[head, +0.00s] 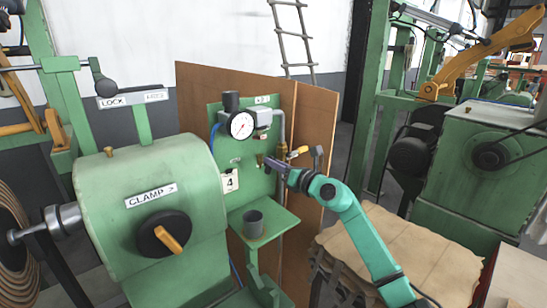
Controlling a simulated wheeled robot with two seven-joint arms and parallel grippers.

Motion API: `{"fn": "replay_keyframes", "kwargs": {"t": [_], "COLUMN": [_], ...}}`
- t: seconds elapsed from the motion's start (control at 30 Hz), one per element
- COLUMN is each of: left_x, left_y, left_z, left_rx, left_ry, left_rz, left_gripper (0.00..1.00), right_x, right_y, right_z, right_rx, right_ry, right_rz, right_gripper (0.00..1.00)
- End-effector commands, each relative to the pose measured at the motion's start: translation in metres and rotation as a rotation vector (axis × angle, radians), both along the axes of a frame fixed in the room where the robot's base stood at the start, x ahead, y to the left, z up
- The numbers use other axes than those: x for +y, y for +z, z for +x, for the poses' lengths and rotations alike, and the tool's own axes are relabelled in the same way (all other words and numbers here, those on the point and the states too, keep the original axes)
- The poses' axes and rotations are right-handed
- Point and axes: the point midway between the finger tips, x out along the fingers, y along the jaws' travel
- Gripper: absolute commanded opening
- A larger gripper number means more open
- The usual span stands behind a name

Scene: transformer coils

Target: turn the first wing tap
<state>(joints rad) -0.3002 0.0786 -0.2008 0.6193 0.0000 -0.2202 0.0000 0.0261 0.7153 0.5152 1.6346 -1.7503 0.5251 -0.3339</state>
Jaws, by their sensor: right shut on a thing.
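A green panel (216,112) stands behind a small shelf and carries a pressure gauge (241,125) and pipework. A small brass wing tap (259,159) is on the panel below the gauge, largely hidden at my gripper. My right gripper (269,163) reaches in from the lower right and is shut on the wing tap; the fingers are small and dark here. A second brass fitting with a yellow lever (298,152) is just right of it, above my wrist. My left gripper is out of view.
A grey cup (253,224) stands on the green shelf (279,222) below the tap. A large green machine (130,170) marked CLAMP is at left. Brown boards (310,120) stand behind the panel. A paper-covered stack (440,262) lies at lower right.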

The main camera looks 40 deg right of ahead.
Motion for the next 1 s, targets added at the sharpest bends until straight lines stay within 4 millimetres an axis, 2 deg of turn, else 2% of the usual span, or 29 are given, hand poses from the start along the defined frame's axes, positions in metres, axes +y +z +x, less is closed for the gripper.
{"fn": "replay_keyframes", "kwargs": {"t": [0.03,0.3,1.0], "left_x": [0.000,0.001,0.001], "left_y": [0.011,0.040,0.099], "left_z": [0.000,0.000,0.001], "left_rx": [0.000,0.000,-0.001], "left_ry": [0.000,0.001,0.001], "left_rz": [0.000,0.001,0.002], "left_gripper": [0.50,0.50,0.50], "right_x": [-0.001,-0.004,-0.010], "right_y": [0.005,0.003,-0.006], "right_z": [0.000,0.000,0.000], "right_rx": [0.001,-0.005,-0.020], "right_ry": [0.000,-0.002,-0.002], "right_rz": [0.046,0.304,0.957], "right_gripper": [0.00,0.00,0.00]}}
